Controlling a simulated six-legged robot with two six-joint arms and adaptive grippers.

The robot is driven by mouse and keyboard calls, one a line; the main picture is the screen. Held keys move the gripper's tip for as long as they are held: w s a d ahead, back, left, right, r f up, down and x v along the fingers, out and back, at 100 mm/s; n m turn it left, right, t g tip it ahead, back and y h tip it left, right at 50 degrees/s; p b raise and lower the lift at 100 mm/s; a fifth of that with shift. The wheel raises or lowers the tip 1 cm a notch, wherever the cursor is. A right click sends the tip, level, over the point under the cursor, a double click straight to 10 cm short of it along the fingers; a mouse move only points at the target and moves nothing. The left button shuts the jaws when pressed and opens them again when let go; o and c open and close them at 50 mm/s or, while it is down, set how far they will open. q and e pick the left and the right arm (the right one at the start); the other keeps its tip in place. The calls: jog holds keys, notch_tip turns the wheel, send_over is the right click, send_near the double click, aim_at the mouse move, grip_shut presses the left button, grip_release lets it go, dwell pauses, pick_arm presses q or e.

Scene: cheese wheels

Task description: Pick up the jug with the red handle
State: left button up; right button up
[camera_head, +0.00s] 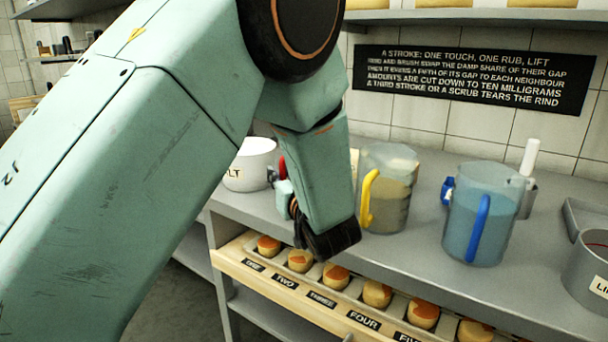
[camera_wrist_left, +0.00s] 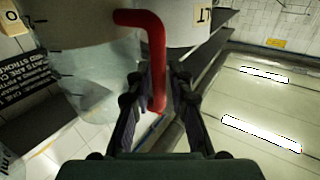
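The jug with the red handle is mostly hidden behind my left arm in the head view; only a small red part (camera_head: 282,168) shows. In the left wrist view its clear body (camera_wrist_left: 95,85) is at the upper left. Its red handle (camera_wrist_left: 156,55) bends down and passes between the fingers of my left gripper (camera_wrist_left: 160,85). A narrow gap shows beside the handle, so the fingers look open around it. My right gripper is not in view.
A jug with a yellow handle (camera_head: 390,195) stands close to the right of my gripper. A jug with a blue handle (camera_head: 485,215) is farther right. A white pot (camera_head: 250,165) stands at the left. Small cheeses lie in a numbered rack (camera_head: 235,262) below the counter (camera_head: 425,240).

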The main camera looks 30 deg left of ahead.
pick_arm(q)
jog(key=shift+s+d+r, duration=0.15)
jog(key=shift+d, duration=0.15)
jog(key=c, duration=0.3)
jog(key=shift+a+f, duration=0.15)
jog(key=shift+f, duration=0.05)
grip_shut()
